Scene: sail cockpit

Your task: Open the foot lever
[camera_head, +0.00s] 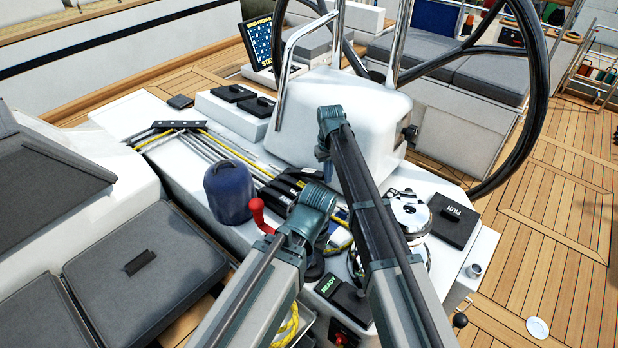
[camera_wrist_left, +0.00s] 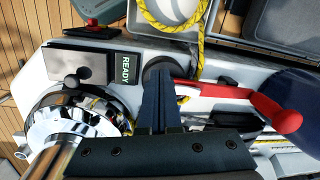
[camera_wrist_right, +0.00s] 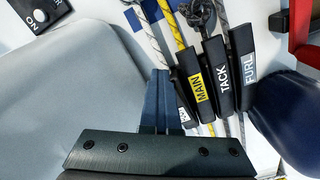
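Black clutch levers with labels MAIN (camera_wrist_right: 198,88), TACK (camera_wrist_right: 220,75) and FURL (camera_wrist_right: 243,68) lie side by side in the right wrist view. A fourth lever (camera_wrist_right: 184,112) beside MAIN is partly hidden by my right fingers; its white label cannot be read. My right gripper (camera_wrist_right: 157,100) has its fingers together, with nothing visible between them, close beside this lever; contact cannot be told. In the head view it (camera_head: 328,174) hangs at the lever bank (camera_head: 284,188). My left gripper (camera_wrist_left: 160,98) is shut and empty near the red handle's pivot end; in the head view it is hidden.
A red-knobbed handle (camera_head: 258,212) and a navy-covered winch (camera_head: 228,190) stand left of the levers. A chrome winch (camera_head: 408,212) stands right. The white pedestal (camera_head: 345,100) and steering wheel (camera_head: 540,80) rise behind. A READY box (camera_head: 338,296) sits in front.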

